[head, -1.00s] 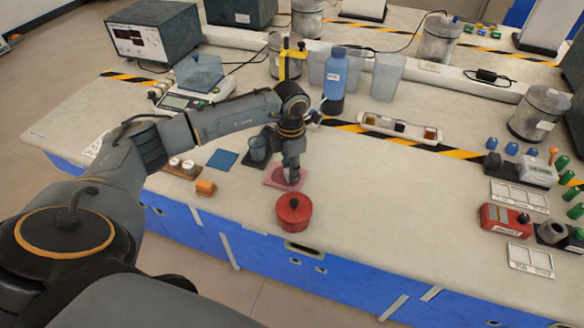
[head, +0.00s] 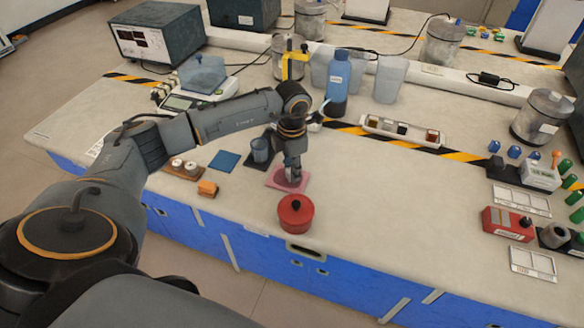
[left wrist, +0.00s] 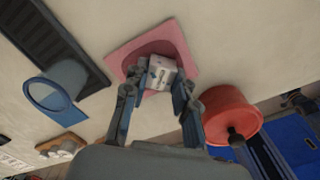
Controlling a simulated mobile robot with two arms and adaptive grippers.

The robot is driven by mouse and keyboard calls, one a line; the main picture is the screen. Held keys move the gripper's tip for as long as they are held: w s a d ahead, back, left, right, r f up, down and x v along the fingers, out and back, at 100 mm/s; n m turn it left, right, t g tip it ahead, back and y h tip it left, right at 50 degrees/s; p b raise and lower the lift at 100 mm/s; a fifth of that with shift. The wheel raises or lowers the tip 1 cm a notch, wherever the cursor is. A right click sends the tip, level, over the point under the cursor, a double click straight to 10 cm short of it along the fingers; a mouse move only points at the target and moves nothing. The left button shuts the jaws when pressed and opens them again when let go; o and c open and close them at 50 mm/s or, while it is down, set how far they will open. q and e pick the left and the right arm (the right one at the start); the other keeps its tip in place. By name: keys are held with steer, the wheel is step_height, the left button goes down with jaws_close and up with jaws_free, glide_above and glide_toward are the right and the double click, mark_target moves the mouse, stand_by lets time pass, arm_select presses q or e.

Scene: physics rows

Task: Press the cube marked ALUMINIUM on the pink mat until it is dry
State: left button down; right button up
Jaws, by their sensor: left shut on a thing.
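My left gripper (head: 292,174) points down over the pink mat (head: 274,182) near the front edge of the bench. In the left wrist view its two fingers (left wrist: 158,84) are shut on a small pale metal cube (left wrist: 160,70) with dark marks on its faces. I cannot read the marks. The cube is over the middle of the pink mat (left wrist: 122,62), inside a darker, redder patch of the mat. It looks down on the mat, but firm contact cannot be told. My right gripper is not in view.
A red lidded pot (head: 296,213) stands close in front of the mat. A blue-grey cup (head: 261,150) on a dark tray, a blue square (head: 223,160) and an orange block (head: 207,188) lie to the left. A blue bottle (head: 337,80) stands behind. Bench right of the mat is clear.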

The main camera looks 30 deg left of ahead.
arm_select(q)
steer(key=shift+s+f+b, duration=0.1)
steer(key=shift+f+b, duration=0.45)
steer(key=shift+f, duration=0.05)
stand_by(1.6)
steer(key=shift+d+r+p, duration=0.3)
steer(key=shift+r+p, duration=0.2)
steer(key=shift+r, duration=0.25)
steer(key=shift+w, duration=0.2)
steer(key=shift+r+p, duration=1.6)
steer(key=shift+r, duration=0.95)
